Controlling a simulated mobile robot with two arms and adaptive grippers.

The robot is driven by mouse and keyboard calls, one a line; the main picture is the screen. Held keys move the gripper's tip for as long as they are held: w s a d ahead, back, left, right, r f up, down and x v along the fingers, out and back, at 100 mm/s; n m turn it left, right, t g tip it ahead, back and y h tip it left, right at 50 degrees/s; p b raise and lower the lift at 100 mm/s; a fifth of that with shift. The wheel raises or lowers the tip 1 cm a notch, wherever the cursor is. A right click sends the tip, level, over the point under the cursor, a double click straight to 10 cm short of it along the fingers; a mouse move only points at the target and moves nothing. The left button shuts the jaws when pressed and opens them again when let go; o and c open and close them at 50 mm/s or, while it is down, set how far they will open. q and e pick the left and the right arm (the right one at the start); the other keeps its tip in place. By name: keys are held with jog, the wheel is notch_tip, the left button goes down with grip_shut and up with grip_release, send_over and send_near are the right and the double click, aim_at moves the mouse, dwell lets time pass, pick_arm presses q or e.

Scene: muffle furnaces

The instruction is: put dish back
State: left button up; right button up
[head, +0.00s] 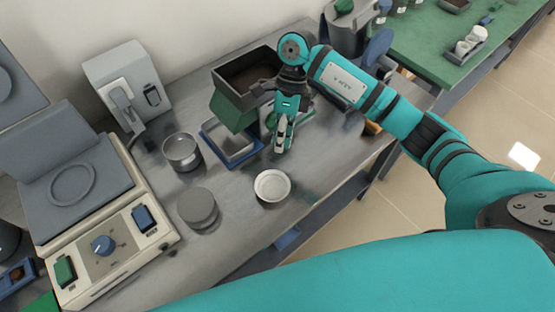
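A small round white dish (272,186) sits upright on the grey metal bench (240,208), near its front edge. My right gripper (281,147) points down just behind the dish, apart from it in the picture. Its fingers show narrow and close together, and I cannot tell whether they are open or shut. I see nothing held in it. My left gripper is not in view.
A blue-rimmed tray (232,157), a metal bowl (182,168) and a grey round lid or tin (198,208) stand left of the dish. A dark open box (222,77) is behind.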

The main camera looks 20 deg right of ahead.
jog(key=v, duration=0.3)
jog(key=shift+r, duration=0.2)
jog(key=shift+o, duration=0.4)
dwell(0.3)
